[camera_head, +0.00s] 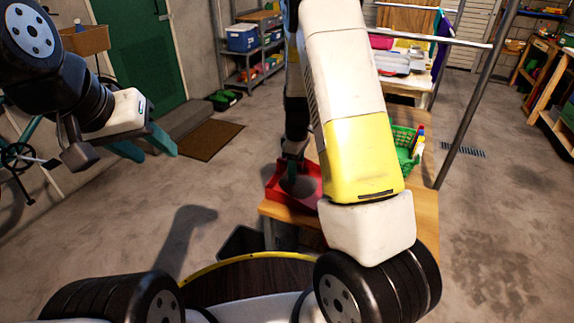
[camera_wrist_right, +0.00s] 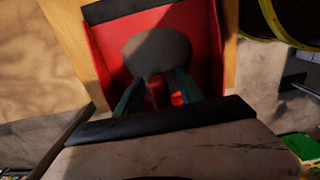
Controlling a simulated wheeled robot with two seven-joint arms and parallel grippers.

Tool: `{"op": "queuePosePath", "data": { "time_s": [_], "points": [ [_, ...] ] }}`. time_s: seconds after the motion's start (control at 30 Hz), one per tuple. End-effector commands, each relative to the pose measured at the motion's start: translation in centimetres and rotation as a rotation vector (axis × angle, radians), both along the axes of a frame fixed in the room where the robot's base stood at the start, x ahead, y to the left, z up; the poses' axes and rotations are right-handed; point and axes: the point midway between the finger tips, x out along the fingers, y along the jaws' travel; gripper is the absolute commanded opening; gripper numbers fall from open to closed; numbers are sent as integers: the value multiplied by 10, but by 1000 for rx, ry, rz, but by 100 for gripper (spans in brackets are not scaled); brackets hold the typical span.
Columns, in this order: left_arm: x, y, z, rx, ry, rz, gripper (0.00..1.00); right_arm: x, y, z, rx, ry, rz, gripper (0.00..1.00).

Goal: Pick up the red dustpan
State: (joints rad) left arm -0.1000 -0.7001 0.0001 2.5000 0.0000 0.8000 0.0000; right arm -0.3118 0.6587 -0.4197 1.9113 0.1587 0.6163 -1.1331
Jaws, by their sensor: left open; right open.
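The red dustpan (camera_head: 276,184) lies at the left edge of a wooden table, partly hidden by my right arm. In the right wrist view the dustpan (camera_wrist_right: 205,38) fills the upper middle, with a dark grey rounded shape on it. My right gripper (camera_head: 293,170) is over the dustpan; in its wrist view the teal fingers (camera_wrist_right: 157,88) are apart, with a narrow red part, seemingly the handle, between them. I cannot tell whether the fingers touch it. My left gripper (camera_head: 148,143) is open and empty, in the air at the left, far from the dustpan.
The wooden table (camera_head: 424,205) also holds a green basket (camera_head: 404,160) with bottles, right of my right arm. A metal rail post (camera_head: 468,110) stands right of the table. A dark bin (camera_head: 240,243) is below the table's left edge. The floor at left is mostly clear.

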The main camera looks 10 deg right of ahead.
Motion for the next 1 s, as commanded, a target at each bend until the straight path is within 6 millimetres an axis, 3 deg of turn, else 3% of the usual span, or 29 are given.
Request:
{"op": "queuePosePath", "data": {
  "time_s": [0.17, 0.4, 0.43, 0.8, 1.0],
  "points": [
    [0, 0, 0, 0, 0, 0, 45, 0, 0, 0, 1, -1, 0, 45],
    [0, 0, 0, 0, 0, 0, 45, 0, 0, 0, 1, -1, -1, 2],
    [0, 0, 0, 0, 0, 0, 45, 0, 0, 0, 1, -1, -1, 0],
    [0, 0, 0, 0, 0, 0, 45, 1, 0, 3, 1, -2, -1, 0],
    [0, 0, 0, 0, 0, 0, 45, 1, 1, 32, 3, -7, 0, 0]
  ]
}}
